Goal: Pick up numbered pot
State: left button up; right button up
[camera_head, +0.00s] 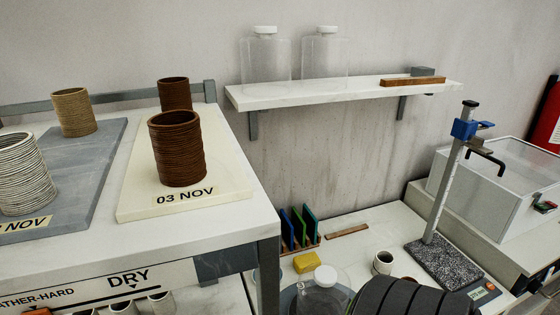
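Several ribbed pots stand on the upper shelf at left. A dark brown pot (177,148) stands upright on a cream board labelled "03 NOV", with another brown pot (174,94) partly hidden behind it. A tan pot (74,113) and a whitish pot (24,175), cut by the left edge, stand on a grey board. I can read no number on any pot. Several small cups (160,303) show partly below the "DRY" sign at the bottom edge. A small pale cup (382,262) stands on the lower bench. Neither of my grippers is in view.
The cream board (133,207) and grey board (88,190) fill much of the shelf. A wall shelf (340,92) holds two clear bottles. The lower bench has a clamp stand (446,180), a yellow sponge (306,262) and a clear box (480,190). A dark ribbed shape covers the bottom right.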

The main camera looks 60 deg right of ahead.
aim_at(384, 260)
jog(key=z, duration=2)
